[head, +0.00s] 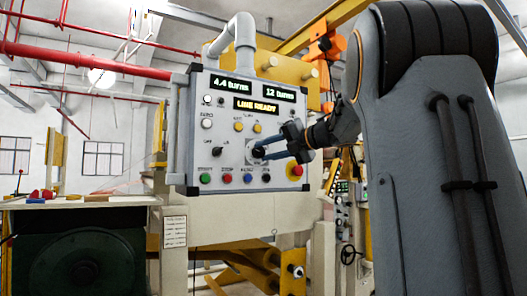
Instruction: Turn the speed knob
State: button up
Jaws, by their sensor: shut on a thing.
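The grey control panel (224,134) faces me in the head view, with lit displays reading "4.4", "12" and "LINE READY". A black round knob (258,153) sits at the panel's centre right. My gripper (263,152) reaches in from the right, and its blue-grey fingers are shut on this knob. The fingers partly cover it. The label by the knob is too small to read, so I cannot tell from lettering that it is the speed knob.
Green (205,178), red and blue buttons line the panel's lower edge. A red button on a yellow base (295,171) sits close below my gripper. A workbench (82,202) with small red and yellow things stands at the left. A handwheel (347,257) is at the lower right.

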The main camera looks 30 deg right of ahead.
jog(key=shift+d, duration=0.1)
dwell(0.3)
jog(key=o, duration=1)
jog(key=shift+o, duration=0.2)
jog(key=b+v, duration=0.1)
jog(key=v, duration=0.6)
jog(key=shift+s, duration=0.3)
jog(key=shift+d, duration=0.15)
